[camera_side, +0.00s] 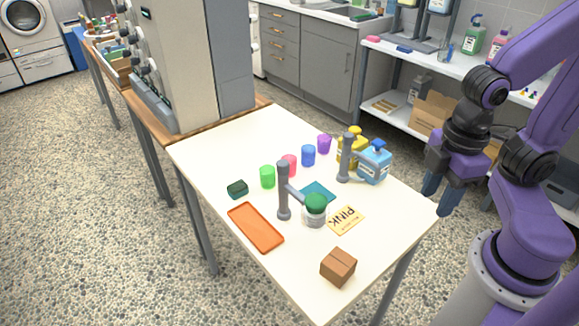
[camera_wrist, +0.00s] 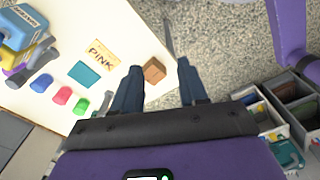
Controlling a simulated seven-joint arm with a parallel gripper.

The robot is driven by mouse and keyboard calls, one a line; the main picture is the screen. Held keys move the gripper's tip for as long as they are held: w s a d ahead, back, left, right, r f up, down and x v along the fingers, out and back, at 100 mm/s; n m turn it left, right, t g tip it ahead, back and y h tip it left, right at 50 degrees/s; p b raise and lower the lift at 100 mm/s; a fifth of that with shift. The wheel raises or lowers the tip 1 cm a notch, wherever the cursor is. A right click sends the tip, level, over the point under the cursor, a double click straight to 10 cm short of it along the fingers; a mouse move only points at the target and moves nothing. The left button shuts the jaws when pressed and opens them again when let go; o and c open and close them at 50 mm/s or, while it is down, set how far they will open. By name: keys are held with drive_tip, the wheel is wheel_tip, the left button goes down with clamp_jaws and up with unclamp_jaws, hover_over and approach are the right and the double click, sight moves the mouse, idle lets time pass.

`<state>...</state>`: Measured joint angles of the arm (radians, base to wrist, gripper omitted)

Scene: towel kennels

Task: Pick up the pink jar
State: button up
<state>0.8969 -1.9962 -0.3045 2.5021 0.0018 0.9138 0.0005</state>
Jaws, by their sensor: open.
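The pink jar (camera_side: 289,165) is a small cup-like vessel standing on the white table, between a green one (camera_side: 267,176) and a blue one (camera_side: 308,155). In the side view a grey post stands just in front of it. It also shows in the wrist view (camera_wrist: 62,95), left of my fingers. My gripper (camera_side: 440,193) is off the table's right edge in the side view, well apart from the pink jar. In the wrist view its two dark fingers (camera_wrist: 160,70) are spread, with nothing held between them.
A purple jar (camera_side: 324,144), blue bottle (camera_side: 374,163), yellow bottle (camera_side: 352,148), grey stands (camera_side: 284,190), a green-topped container (camera_side: 315,209), teal square (camera_side: 318,192), PINK card (camera_side: 346,220), orange tray (camera_side: 255,227), dark green block (camera_side: 237,189) and brown box (camera_side: 338,267) share the table.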

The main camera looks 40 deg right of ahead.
drive_tip(key=o, duration=0.4)
